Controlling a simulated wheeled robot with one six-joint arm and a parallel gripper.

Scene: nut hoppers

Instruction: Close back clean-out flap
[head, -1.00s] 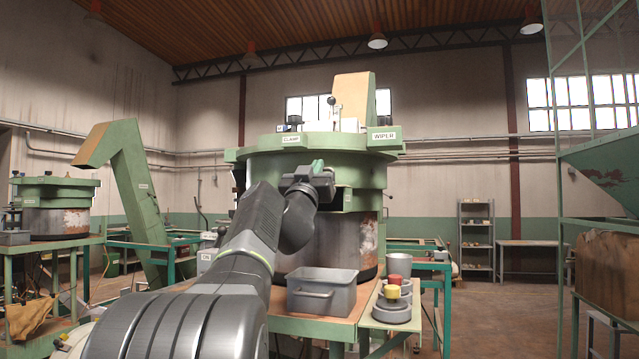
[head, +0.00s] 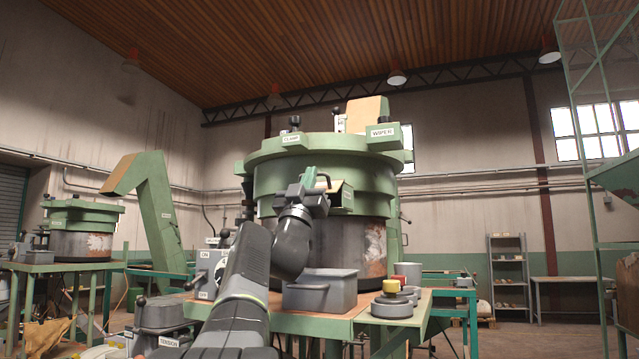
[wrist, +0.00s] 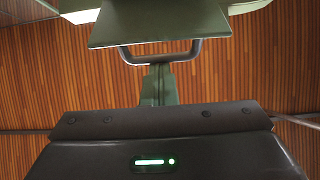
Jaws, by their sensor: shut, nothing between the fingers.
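The green hopper bowl (head: 280,174) stands ahead in the head view, with a dark opening low in its near wall, just right of my gripper. My gripper (head: 309,177) is shut and empty in front of that wall. In the wrist view a green plate (wrist: 160,25), which looks like the flap, spans the top, with a grey U-shaped handle (wrist: 160,56) below it. My green fingertips (wrist: 158,78) point up at the handle's crossbar. Whether they touch it I cannot tell. My gripper and wrist hide part of the flap area in the head view.
A grey bin (head: 320,293) sits on the bench below the bowl. A control box (head: 210,268) and a lever unit (head: 160,318) are at the left. Open floor shows at the right.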

